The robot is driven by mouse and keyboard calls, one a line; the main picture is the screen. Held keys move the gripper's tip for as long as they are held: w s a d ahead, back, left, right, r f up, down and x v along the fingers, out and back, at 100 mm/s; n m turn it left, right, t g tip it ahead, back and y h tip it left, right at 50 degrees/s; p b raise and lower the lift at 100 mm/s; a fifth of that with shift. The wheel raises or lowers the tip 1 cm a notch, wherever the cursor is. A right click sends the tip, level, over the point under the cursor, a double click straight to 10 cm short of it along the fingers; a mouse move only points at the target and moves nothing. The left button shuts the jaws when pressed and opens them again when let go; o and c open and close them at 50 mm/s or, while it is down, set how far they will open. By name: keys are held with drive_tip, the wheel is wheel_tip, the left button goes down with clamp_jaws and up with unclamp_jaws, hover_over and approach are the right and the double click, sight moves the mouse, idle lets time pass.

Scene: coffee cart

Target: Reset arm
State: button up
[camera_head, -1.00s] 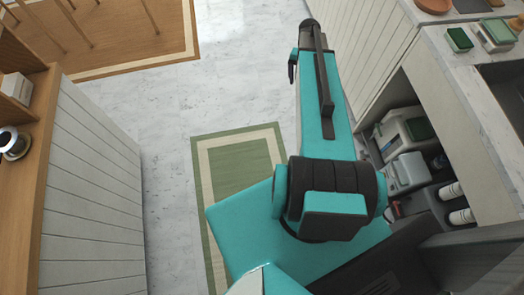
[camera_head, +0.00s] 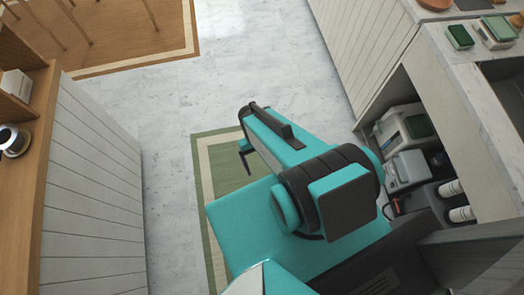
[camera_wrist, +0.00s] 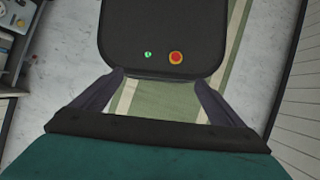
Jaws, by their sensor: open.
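My gripper (camera_wrist: 158,98) shows in the wrist view as two dark fingers spread well apart, with nothing between them. It faces down over my own dark base, which carries a red button and a small green light, and over the green rug. In the head view my teal and black arm is folded over my base and points to the upper left.
A green rug (camera_head: 217,165) with a cream border lies on the pale marble floor (camera_head: 250,60). A wooden counter (camera_head: 35,150) with white panelling stands at left. At right, a marble counter (camera_head: 455,75) has an open shelf (camera_head: 385,105) holding boxes. The aisle floor is clear.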

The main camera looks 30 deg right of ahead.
drive_tip(key=shift+s+a+f+n, duration=0.15)
drive_tip(key=shift+s+a, duration=0.1)
drive_tip(key=shift+s, duration=0.3)
drive_tip(key=shift+s+a+f+n, duration=0.15)
drive_tip(key=shift+s+a, duration=0.1)
drive_tip(key=shift+s, duration=0.25)
drive_tip(key=shift+f+b, duration=0.85)
drive_tip(key=shift+b, duration=0.15)
